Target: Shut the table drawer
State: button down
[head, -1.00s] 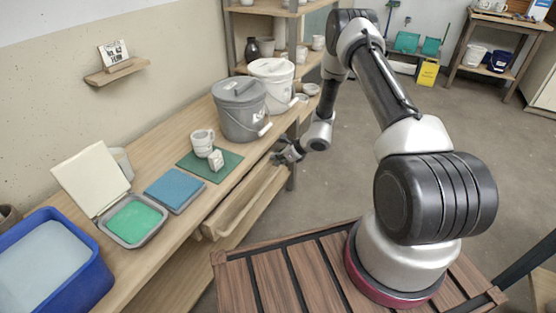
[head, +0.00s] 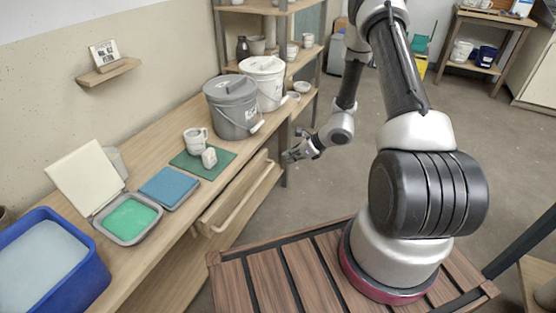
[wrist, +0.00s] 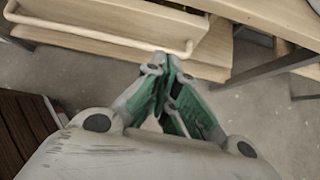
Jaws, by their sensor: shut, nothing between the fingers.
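The table drawer (head: 234,200) stands pulled out below the edge of the long wooden table (head: 128,270) in the head view. A pale bar handle (head: 250,198) runs along its front. In the wrist view the drawer (wrist: 130,14) and its handle (wrist: 105,36) show at the upper left. My gripper (head: 287,157) is near the drawer's far end, just to the right of it. In the wrist view my gripper (wrist: 170,60) has its green-padded fingers together, with nothing held. Its tips look close to the handle's end, but contact cannot be told.
A grey bucket (head: 232,108) and a white bucket (head: 264,82) stand at the table's far end. A green mat (head: 188,163) with cups, a blue slab (head: 168,188) and a blue tub (head: 92,282) are nearer. Floor (head: 320,185) is clear to the right of the drawer.

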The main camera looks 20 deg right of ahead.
jog(key=s+a, duration=0.4)
jog(key=s, duration=0.2)
send_near(251, 176)
jog(key=f, duration=0.3)
jog(key=shift+s+d+f+t, duration=0.15)
jog(key=shift+s+f+t, duration=0.15)
jog(key=shift+s+f, duration=0.05)
jog(key=shift+w+a+r, duration=0.15)
jog(key=shift+w+a, duration=1.15)
jog(key=shift+w, duration=0.1)
